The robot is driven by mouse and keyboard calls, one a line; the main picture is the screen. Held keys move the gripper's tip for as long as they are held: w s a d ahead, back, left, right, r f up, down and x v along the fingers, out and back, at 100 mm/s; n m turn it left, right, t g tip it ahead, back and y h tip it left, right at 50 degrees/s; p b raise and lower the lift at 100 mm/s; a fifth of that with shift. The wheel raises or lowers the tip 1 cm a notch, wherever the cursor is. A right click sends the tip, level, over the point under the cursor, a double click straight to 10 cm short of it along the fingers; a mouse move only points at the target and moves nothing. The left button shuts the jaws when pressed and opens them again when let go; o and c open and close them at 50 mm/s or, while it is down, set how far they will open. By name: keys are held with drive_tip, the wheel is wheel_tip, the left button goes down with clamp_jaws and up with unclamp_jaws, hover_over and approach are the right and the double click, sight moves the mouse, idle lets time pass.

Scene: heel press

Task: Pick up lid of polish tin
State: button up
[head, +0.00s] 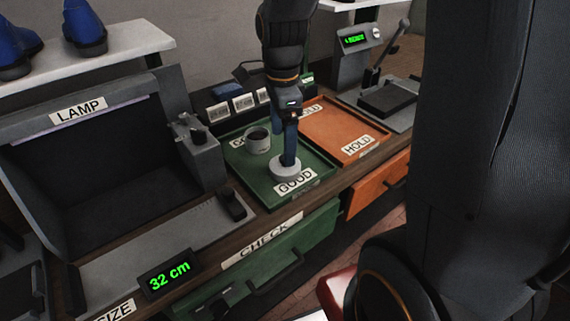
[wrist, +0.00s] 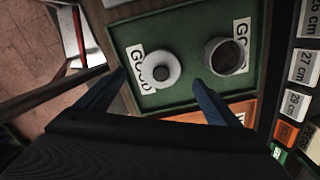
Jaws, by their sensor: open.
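The lid (head: 285,171) is a pale round disc on the green tray (head: 240,172), by its front GOOD label. In the wrist view the lid (wrist: 140,64) shows a dark knob at its centre. The polish tin (head: 257,146) stands apart from it, open with a dark inside; it also shows in the wrist view (wrist: 226,70). My gripper (head: 290,160) points down over the lid. In the wrist view its two blue fingers (wrist: 158,82) are apart, with the lid in the gap between them and nothing held. Whether a fingertip touches the lid I cannot tell.
An orange HOLD tray (head: 345,125) lies to the right of the green tray. A grey LAMP booth (head: 130,92) stands at the left, with a 32 cm display (head: 168,276) in front. A lever press (head: 385,97) stands at the back right. Drawers (head: 285,250) run below.

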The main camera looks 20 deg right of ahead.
drive_tip(key=shift+d+f+p, duration=0.2)
drive_tip(key=shift+f+p, duration=0.3)
drive_tip(key=shift+f, duration=1.35)
drive_tip(key=shift+d+f+p, duration=0.15)
drive_tip(key=shift+f+p, duration=0.35)
drive_tip(key=shift+f, duration=1.3)
drive_tip(key=shift+c, duration=0.5)
drive_tip(key=c, duration=0.6)
